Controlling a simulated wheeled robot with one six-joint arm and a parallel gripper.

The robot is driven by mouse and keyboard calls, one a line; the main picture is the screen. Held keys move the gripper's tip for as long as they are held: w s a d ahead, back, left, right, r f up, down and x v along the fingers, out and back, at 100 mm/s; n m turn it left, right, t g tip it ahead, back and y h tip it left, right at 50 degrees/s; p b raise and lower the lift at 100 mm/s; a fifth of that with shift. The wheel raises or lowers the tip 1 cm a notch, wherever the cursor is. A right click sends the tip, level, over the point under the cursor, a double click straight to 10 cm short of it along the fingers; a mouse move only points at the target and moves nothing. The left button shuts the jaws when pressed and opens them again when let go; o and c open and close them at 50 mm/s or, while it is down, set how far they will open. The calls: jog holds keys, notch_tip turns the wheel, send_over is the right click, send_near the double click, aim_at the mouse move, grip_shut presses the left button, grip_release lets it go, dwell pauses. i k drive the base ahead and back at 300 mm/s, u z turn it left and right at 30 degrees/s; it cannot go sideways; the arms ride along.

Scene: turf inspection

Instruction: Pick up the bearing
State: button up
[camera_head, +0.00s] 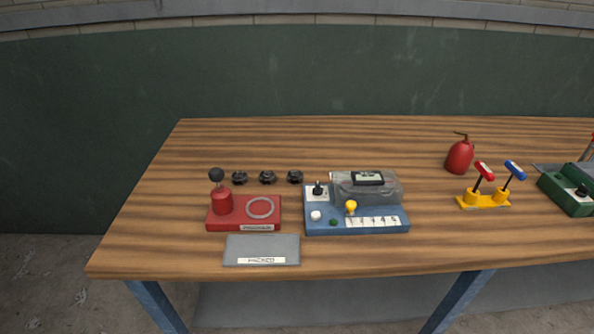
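Three small dark round parts stand in a row on the wooden table, behind the red device: a left one (239,178), a middle one (267,177) and a right one (295,177). They look like the bearings, but they are too small to be sure. They are apart from each other, and nothing is touching them from above. My gripper is not in view.
In front are a red device (215,224) with a black-knobbed lever and pale ring, a grey labelled plate (262,244), and a blue machine (330,226). Right are a red extinguisher (460,156), yellow lever stand (484,201) and green box (567,195). The table's back left is clear.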

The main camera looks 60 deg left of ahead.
aim_at(295, 176)
jog(key=u, duration=0.4)
jog(key=i, duration=0.65)
jog(key=u, duration=1.2)
jog(key=i, duration=0.5)
jog(key=u, duration=0.5)
